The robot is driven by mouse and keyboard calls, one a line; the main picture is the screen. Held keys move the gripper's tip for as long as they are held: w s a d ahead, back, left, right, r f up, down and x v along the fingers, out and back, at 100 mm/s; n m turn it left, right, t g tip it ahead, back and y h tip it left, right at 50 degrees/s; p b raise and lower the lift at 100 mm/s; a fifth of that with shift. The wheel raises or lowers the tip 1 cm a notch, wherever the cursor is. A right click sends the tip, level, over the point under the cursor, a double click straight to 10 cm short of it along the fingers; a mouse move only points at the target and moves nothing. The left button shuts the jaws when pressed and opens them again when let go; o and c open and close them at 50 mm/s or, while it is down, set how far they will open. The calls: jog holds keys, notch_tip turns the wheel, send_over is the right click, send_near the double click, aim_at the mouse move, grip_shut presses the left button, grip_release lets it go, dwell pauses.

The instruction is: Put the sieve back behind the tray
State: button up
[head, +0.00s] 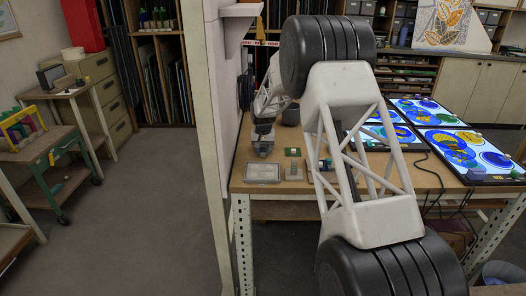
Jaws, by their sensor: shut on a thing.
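My gripper (264,137) is small in the head view, pointing down over the back left of the workbench. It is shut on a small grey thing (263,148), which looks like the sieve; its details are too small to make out. The tray (263,180), a flat grey rectangle with a pale rim, lies near the bench's front left edge. The grey thing is behind the tray, apart from it in the picture. I cannot tell whether it touches the bench top.
The workbench (245,186) has a wall panel (228,90) close on its left. A small green piece (292,152) and a beige block (294,172) lie right of the tray. Lit panels with blue and yellow glass (455,148) cover the right side. My arm hides the bench's middle.

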jog(key=shift+f, duration=0.6)
dwell(1.3)
jog(key=o, duration=1)
jog(key=shift+r, duration=0.1)
jog(key=shift+r, duration=3.8)
jog(key=shift+r, duration=0.1)
